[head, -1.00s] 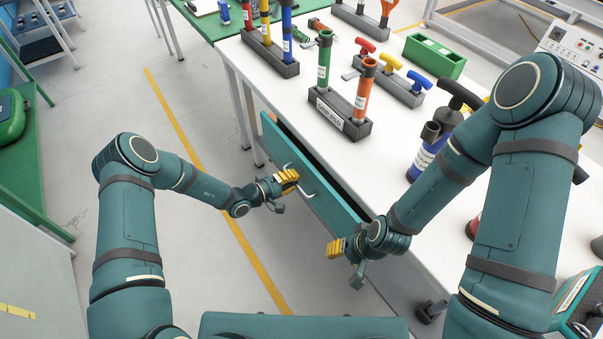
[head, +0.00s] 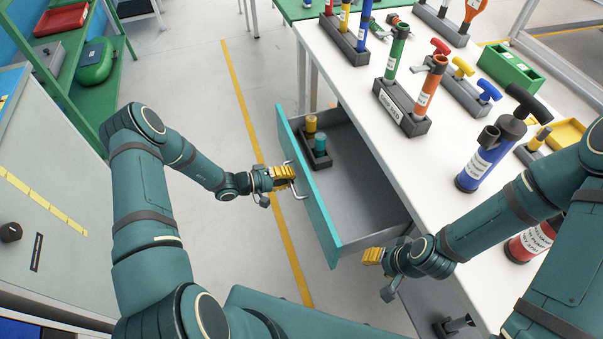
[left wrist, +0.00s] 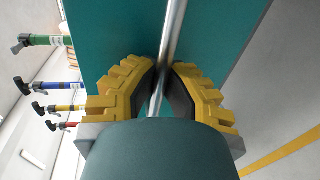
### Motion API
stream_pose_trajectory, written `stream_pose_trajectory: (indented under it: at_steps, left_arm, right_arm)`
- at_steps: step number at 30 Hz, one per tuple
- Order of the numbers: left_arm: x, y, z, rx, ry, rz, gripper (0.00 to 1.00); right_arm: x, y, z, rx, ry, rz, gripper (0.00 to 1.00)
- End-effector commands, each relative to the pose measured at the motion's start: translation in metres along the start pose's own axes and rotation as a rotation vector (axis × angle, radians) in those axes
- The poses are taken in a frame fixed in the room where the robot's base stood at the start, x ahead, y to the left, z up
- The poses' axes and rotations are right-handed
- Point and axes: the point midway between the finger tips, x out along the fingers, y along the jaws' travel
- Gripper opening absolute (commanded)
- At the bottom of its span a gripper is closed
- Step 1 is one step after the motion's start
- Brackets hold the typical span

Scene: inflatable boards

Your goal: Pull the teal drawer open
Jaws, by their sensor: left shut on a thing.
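The teal drawer (head: 308,188) stands well out from under the white table in the head view. Its grey inside shows, with a dark block (head: 317,157) holding a yellow and a teal cylinder. My left gripper (head: 289,176) is at the drawer front, shut on its metal bar handle (head: 299,188). In the left wrist view the yellow fingers close around the bar handle (left wrist: 172,35) in front of the teal panel (left wrist: 110,45). My right gripper (head: 377,270) is beside the drawer's near corner, apart from the handle; its finger opening is unclear.
The white table (head: 420,165) carries racks of coloured pumps, a blue pump (head: 485,160), a red cylinder (head: 530,243) and a green box (head: 511,67). A green shelf (head: 75,95) stands at the left. The floor left of the drawer is clear.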

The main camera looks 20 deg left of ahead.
Motion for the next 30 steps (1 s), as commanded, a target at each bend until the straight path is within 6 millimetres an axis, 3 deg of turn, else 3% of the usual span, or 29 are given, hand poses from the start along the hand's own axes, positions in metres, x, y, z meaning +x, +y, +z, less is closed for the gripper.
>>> stream_pose_trajectory:
  at_steps: [7, 21, 24, 25, 30]
  left_arm:
    - [-0.017, -0.003, -0.001, 0.001, 0.003, 0.000, 0.00]
    - [-0.019, -0.003, -0.001, 0.002, 0.001, 0.002, 0.00]
    - [-0.019, -0.003, -0.001, 0.001, 0.001, 0.002, 0.37]
    - [-0.019, -0.003, -0.001, 0.001, 0.001, 0.002, 0.41]
    - [-0.019, -0.003, 0.000, 0.001, 0.001, 0.001, 0.41]
  right_arm:
    - [0.000, 0.000, 0.000, 0.000, -0.001, 0.000, 0.47]
    - [0.000, 0.000, 0.000, 0.000, -0.001, 0.000, 0.47]
    - [0.000, 0.000, 0.000, 0.000, -0.001, 0.000, 0.47]
    - [0.000, 0.000, 0.000, 0.000, -0.001, 0.000, 0.47]
    - [0.000, 0.000, 0.000, 0.000, -0.001, 0.000, 0.47]
